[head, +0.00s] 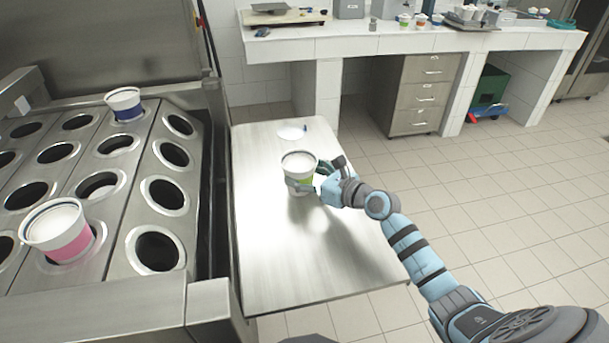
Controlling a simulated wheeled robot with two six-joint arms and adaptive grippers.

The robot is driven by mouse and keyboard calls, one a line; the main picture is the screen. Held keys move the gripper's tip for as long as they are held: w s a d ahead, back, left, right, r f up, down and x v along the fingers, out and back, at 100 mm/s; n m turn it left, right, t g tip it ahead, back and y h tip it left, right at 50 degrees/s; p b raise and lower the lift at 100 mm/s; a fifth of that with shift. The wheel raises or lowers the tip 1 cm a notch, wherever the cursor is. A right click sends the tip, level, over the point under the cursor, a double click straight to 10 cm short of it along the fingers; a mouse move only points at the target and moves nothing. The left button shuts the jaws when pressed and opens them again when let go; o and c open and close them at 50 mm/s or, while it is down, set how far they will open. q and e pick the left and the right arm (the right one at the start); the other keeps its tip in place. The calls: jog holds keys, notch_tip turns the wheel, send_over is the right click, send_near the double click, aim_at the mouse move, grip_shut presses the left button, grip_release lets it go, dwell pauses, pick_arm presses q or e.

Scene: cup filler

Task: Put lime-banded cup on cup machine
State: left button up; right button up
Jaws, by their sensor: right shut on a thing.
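The lime-banded cup (299,169) is white with a lime band low on its side. It is upright over the steel side table. My right gripper (303,184) is shut on it from the right side. I cannot tell whether the cup's base touches the table. The cup machine (107,262) is at the left, with rows of round holes. A pink-banded cup (58,232) sits in a front hole, and a blue-banded cup (124,104) sits in a hole farther back. Several other holes are empty. My left gripper is out of view.
The steel side table (290,262) stands against the machine's right side and is mostly bare. A small white round item (291,133) lies near its far edge. A tiled counter (400,42) with cups and trays runs along the back wall. The floor at right is clear.

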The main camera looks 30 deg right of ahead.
jog(key=o, duration=1.4)
jog(key=shift+o, duration=0.2)
jog(key=shift+s+r, duration=0.15)
jog(key=p+v, duration=0.3)
jog(key=v, duration=0.8)
jog(key=shift+s+d+r, duration=0.1)
jog(key=shift+s+d, duration=0.05)
jog(key=shift+s, duration=0.25)
jog(key=shift+w, duration=0.1)
